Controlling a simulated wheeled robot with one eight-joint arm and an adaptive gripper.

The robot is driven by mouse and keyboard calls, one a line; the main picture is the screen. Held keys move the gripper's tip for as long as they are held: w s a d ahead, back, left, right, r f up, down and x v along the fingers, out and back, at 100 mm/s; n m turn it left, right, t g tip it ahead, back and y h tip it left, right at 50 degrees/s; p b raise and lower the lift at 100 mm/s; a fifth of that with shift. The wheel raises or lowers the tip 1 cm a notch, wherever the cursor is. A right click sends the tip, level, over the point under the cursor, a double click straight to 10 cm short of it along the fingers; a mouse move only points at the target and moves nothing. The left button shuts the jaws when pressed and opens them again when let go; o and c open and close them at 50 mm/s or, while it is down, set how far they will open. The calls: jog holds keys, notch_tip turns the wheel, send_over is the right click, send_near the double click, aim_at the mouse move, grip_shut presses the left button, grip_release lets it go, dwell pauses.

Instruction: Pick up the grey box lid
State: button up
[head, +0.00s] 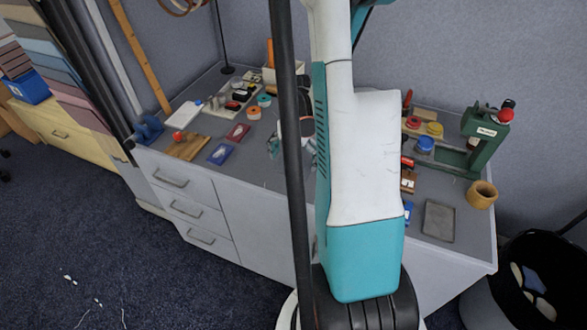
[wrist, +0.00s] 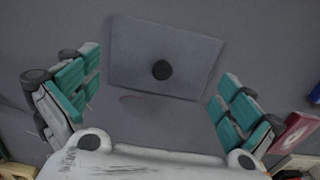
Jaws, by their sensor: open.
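The grey box lid (wrist: 135,45) is a flat, slightly tilted rectangle in the upper middle of the wrist view, with a round black knob (wrist: 161,70) on it. My gripper (wrist: 160,84) is open, with its teal fingers wide apart at the left and right of the lid. Nothing is between the fingers except the view of the lid and the grey surface. In the head view my gripper (head: 292,147) shows only partly, over the table behind the black pole and my arm. I cannot make out the knobbed lid there.
A red flat item (wrist: 294,132) lies right of the right finger. In the head view, a red card (head: 237,132) and a blue card (head: 220,154) lie left of my gripper.

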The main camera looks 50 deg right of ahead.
jog(key=shift+c, duration=0.2)
jog(key=c, duration=1.9)
jog(key=c, duration=0.4)
